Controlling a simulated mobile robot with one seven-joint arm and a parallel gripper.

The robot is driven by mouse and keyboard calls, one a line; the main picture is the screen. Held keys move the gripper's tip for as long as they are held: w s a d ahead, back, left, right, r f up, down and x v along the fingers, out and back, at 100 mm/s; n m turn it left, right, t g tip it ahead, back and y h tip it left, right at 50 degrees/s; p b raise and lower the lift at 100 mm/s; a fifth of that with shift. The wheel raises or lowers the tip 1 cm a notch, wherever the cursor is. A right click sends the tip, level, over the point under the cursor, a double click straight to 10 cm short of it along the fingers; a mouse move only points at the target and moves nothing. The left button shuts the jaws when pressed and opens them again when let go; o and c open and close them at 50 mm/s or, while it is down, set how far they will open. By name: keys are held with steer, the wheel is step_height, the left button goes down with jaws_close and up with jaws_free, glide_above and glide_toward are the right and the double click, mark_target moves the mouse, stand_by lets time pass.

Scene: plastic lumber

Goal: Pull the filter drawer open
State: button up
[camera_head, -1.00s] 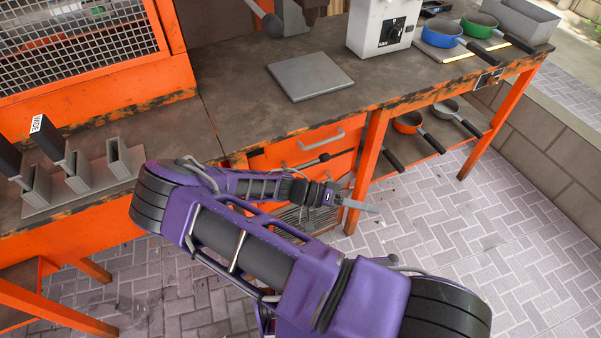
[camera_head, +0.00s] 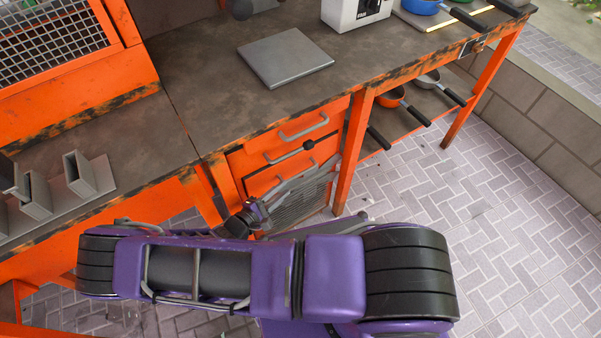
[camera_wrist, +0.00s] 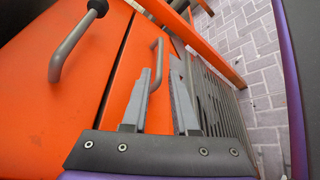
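An orange drawer unit (camera_head: 240,160) sits under the bench, with a top handle (camera_head: 304,129), a middle handle with a dark knob (camera_head: 309,144) and a lower handle. No label tells me which is the filter drawer; a slatted grille (camera_head: 305,208) is at the bottom. My gripper (camera_head: 300,178) is in front of the lower front, partly covering it. In the wrist view my gripper (camera_wrist: 162,68) is open and empty. The lower grey handle (camera_wrist: 157,62) lies ahead, close to the fingertips; contact cannot be told. The grille (camera_wrist: 215,95) is to the right.
A grey plate (camera_head: 285,58) and a white device (camera_head: 355,12) stand on the bench (camera_head: 215,75). An orange bench leg (camera_head: 350,160) is just right of the drawers. Pans (camera_head: 392,98) lie on the low shelf. The paved floor (camera_head: 430,200) at right is open.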

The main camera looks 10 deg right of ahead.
mark_target(297, 176)
steer(key=x, duration=1)
steer(key=shift+b, duration=0.35)
steer(key=shift+c, duration=0.2)
jaws_close()
stand_by(0.6)
